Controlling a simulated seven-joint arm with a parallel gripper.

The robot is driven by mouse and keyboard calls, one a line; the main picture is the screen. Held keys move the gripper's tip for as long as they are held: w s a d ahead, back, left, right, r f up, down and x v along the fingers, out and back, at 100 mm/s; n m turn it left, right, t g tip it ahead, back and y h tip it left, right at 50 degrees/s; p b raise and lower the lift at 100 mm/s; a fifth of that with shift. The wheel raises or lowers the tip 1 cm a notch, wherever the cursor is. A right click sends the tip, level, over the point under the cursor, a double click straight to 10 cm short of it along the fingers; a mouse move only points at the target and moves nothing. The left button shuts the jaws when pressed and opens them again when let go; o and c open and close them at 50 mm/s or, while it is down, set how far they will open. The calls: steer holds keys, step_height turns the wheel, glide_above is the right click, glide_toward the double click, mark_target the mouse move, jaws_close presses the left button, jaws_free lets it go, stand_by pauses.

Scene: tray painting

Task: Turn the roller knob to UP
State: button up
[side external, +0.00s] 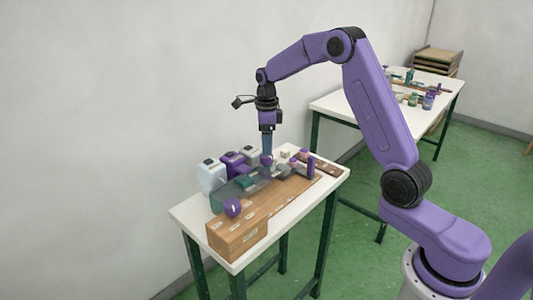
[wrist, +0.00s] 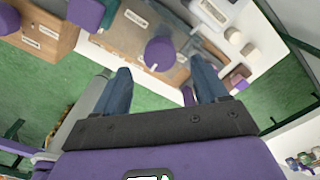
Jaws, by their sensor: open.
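My gripper (side external: 267,151) points straight down above the work table, its blue fingers apart and empty. In the wrist view, a round purple knob (wrist: 160,52) shows between and beyond the fingertips (wrist: 161,66). It looks like the purple knob (side external: 266,161) right under the fingers in the side view; I cannot tell whether they touch it. A second purple knob (side external: 232,208) sits nearer the wooden box's front, also at the wrist view's top left (wrist: 86,13). I cannot tell which is the roller knob, or its setting. A small label (wrist: 137,18) is too small to read.
The wooden box (side external: 238,234) with labels fills the front of the white table (side external: 184,213). White (side external: 211,175) and purple (side external: 234,162) containers stand along the back. Small blocks and a purple post (side external: 311,167) stand close on the right. Another table (side external: 333,106) stands behind.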

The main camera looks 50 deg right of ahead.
mark_target(266, 160)
steer(key=shift+f, duration=2.25)
steer(key=c, duration=1.1)
